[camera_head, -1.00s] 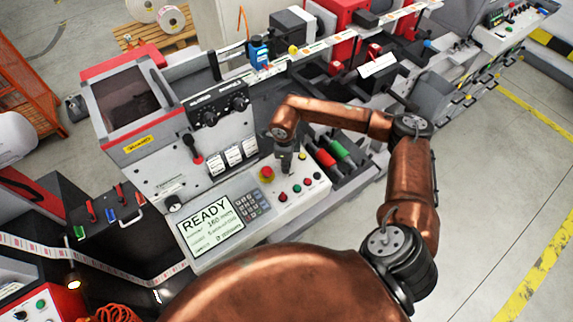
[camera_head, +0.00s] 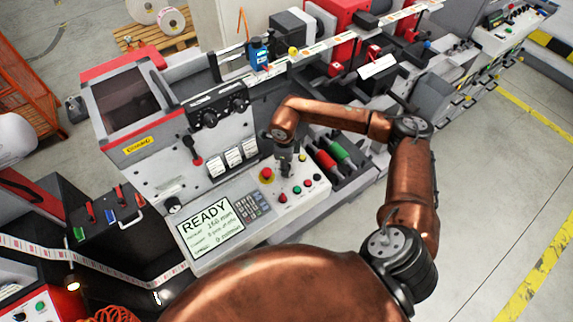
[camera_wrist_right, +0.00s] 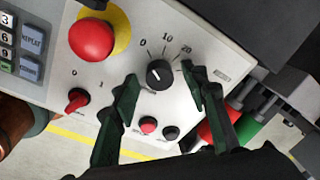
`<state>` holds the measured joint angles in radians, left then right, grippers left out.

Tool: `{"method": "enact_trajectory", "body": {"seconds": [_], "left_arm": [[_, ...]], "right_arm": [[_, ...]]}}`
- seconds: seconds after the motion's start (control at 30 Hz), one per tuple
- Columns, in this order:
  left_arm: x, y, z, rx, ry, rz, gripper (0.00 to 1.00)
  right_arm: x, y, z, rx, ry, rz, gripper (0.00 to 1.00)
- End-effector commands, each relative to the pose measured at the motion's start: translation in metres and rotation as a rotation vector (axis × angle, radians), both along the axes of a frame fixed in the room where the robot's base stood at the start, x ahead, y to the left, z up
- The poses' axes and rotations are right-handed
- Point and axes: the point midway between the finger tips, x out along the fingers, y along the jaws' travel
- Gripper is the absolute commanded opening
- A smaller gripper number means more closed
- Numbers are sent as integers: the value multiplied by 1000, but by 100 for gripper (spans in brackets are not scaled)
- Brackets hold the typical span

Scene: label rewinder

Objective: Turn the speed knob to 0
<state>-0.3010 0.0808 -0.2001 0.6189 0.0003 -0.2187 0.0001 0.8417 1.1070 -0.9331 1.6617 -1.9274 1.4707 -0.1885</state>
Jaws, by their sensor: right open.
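The speed knob (camera_wrist_right: 158,73) is a small round black dial on the pale control panel in the right wrist view. Labels 0, 10 and 20 arc around its upper side; I cannot tell surely which label its mark faces. My right gripper (camera_wrist_right: 160,76) is open, with its two dark green fingers on either side of the knob and gaps between them and it. In the head view my right gripper (camera_head: 285,165) points down over the panel and hides the knob. My left gripper is not in view.
A red emergency button (camera_wrist_right: 92,40) on a yellow disc and a red 0/1 selector (camera_wrist_right: 76,100) lie left of the knob. Red (camera_wrist_right: 148,125) and black (camera_wrist_right: 170,132) buttons sit below it. The READY display (camera_head: 208,226) and red and green rollers (camera_head: 338,150) flank the panel.

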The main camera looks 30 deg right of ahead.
Motion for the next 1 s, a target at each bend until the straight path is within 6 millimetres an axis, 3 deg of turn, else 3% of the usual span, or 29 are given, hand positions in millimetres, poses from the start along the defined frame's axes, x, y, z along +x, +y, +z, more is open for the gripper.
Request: {"method": "enact_trajectory", "body": {"seconds": [0.17,0.6,0.8,1.0], "left_arm": [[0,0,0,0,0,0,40],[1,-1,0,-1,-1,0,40],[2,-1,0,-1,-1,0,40],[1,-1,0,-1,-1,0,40]], "right_arm": [[0,2,22,0,-5,0,41],[-6,9,104,0,-3,0,41],[-8,9,118,0,-1,0,41],[-8,10,119,1,-1,0,41]]}}
